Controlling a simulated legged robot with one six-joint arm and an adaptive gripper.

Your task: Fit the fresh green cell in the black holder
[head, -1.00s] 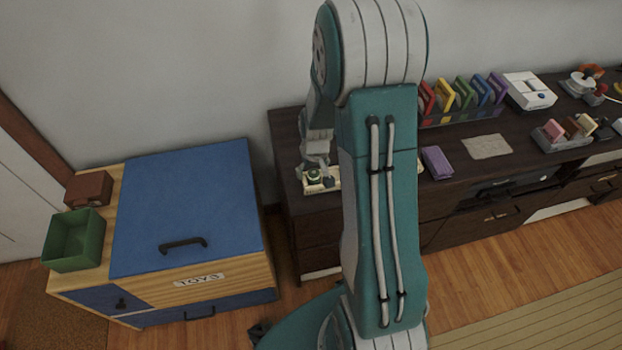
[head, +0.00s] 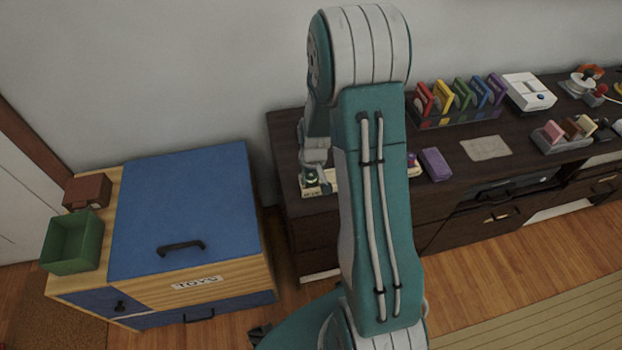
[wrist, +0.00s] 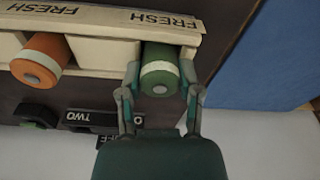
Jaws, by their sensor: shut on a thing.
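The green cell (wrist: 161,70) has a pale band and a grey end cap. It sits in a slot of the cream rack (wrist: 105,50) marked FRESH, and it shows small in the head view (head: 311,177). My gripper (wrist: 161,92) is shut on it, one finger on each side. A black part (wrist: 50,114) beside a label reading TWO lies below the rack in the wrist view; I cannot tell whether it is the black holder. My arm hides part of the cabinet top in the head view.
An orange cell (wrist: 42,62) sits in the same rack. A purple box (head: 436,164), a rack of coloured cases (head: 456,115) and a white device (head: 529,92) stand to the right on the dark cabinet (head: 290,145). A blue-lidded toy chest (head: 185,210) stands left.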

